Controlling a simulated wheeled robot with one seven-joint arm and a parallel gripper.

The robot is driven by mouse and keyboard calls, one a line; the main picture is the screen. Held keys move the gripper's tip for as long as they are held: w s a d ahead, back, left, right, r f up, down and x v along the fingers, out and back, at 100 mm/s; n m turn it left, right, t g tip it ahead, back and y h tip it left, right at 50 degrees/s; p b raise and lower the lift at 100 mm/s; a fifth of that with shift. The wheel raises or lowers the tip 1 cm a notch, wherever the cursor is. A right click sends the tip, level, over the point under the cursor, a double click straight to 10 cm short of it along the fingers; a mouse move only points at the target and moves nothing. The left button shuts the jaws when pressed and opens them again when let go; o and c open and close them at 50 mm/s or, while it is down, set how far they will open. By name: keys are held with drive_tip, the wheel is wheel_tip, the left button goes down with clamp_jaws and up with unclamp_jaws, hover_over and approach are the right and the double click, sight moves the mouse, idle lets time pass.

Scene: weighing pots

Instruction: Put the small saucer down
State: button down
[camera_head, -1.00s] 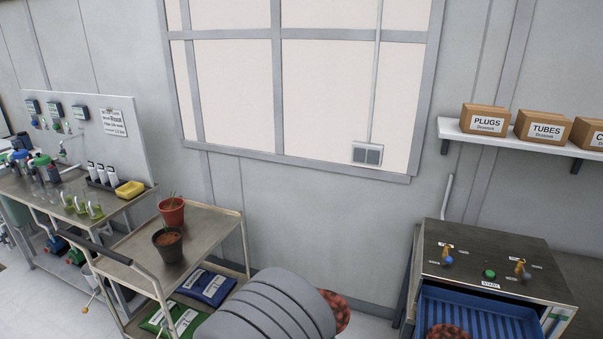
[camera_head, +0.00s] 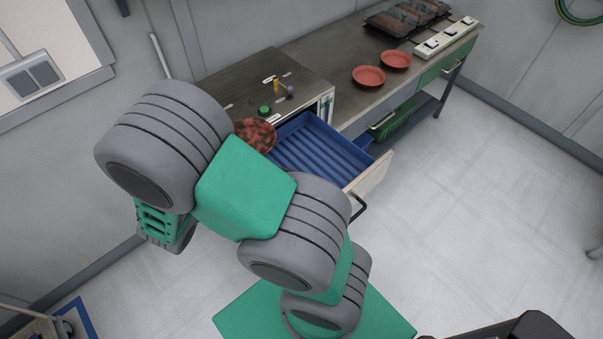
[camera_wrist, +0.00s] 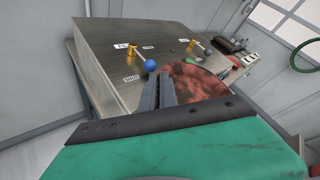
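A mottled red-and-dark saucer (camera_head: 256,135) shows beside my arm, in front of the machine's top and near the left end of the open blue drawer (camera_head: 315,152). In the wrist view the saucer (camera_wrist: 205,86) is large and tilted, right at my gripper's fingers (camera_wrist: 166,92). The fingers look close together on its near edge, and the saucer hides part of them. In the head view my arm hides the gripper and the near left part of the drawer. Two plain red saucers (camera_head: 369,76) (camera_head: 396,59) stand on the bench to the right.
The metal machine top (camera_head: 235,85) carries a green button and small levers; a blue-knobbed lever (camera_wrist: 150,65) is close to my fingers. The bench (camera_head: 340,55) has free room left of the saucers. A dark tray of pots (camera_head: 405,18) and a switch strip (camera_head: 446,38) stand farther back.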

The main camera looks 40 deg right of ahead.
drive_tip(key=s+d+f+m+g+h+b, duration=0.1)
drive_tip(key=d+f+m+g+h+b, duration=0.2)
drive_tip(key=d, duration=0.5)
drive_tip(key=s+d+f+m+g+h+b, duration=0.15)
drive_tip(key=d+m+g, duration=0.25)
drive_tip(key=d, duration=0.4)
drive_tip(key=m+g+b, duration=0.2)
drive_tip(key=m+g, duration=0.1)
drive_tip(key=g, duration=0.2)
hover_over(309, 156)
drive_tip(key=f, duration=0.2)
drive_tip(key=shift+m, duration=0.4)
wheel_tip(309, 156, down, 9)
drive_tip(key=shift+w+f, duration=0.1)
drive_tip(key=shift+f, duration=0.1)
drive_tip(key=shift+f, duration=0.1)
drive_tip(key=c, duration=1.9)
unclamp_jaws()
drive_tip(key=shift+a, duration=0.1)
drive_tip(key=b+v, duration=0.1)
drive_tip(key=v, duration=1.1)
